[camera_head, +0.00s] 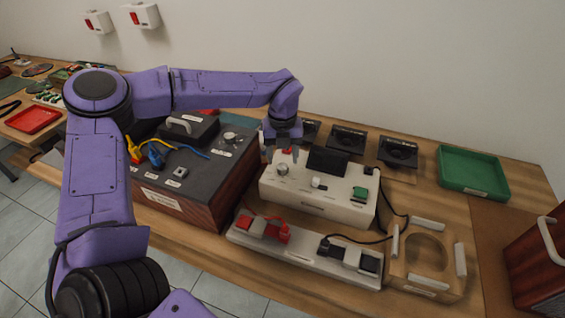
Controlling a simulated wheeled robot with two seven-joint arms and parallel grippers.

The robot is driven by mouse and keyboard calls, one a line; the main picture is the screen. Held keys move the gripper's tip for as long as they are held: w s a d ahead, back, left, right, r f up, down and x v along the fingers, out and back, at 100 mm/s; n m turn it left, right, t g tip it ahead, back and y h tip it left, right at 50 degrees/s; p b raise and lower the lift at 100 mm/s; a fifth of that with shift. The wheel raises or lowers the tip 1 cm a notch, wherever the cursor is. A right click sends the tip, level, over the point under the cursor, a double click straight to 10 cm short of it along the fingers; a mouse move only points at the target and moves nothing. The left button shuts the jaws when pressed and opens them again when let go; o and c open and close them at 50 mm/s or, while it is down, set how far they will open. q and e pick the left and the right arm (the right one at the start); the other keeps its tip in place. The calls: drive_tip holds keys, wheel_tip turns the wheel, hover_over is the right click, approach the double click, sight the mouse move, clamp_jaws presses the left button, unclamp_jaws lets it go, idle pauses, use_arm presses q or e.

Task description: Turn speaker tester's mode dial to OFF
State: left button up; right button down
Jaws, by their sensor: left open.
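The speaker tester appears to be the cream box (330,209) in the middle of the bench. A pale round dial (282,170) sits at the left of its top panel, with a dark screen, a white knob (317,183) and a green button (360,192) to the right. The dial's markings are too small to read. My left gripper (281,154) points down just behind and above the dial, open, with nothing seen between its fingers. I cannot tell whether it touches the panel. My right gripper is out of view.
A dark-topped wooden box (170,212) with coloured plugs stands to the left. In front lies a white strip (298,256) with red and black clips. Black speakers (398,151) stand behind. A wooden frame (405,280) and green tray (474,172) lie to the right.

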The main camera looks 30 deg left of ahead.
sight(282, 166)
use_arm(q)
wheel_tip(282, 166, up, 8)
drive_tip(key=shift+f, duration=0.25)
idle(0.4)
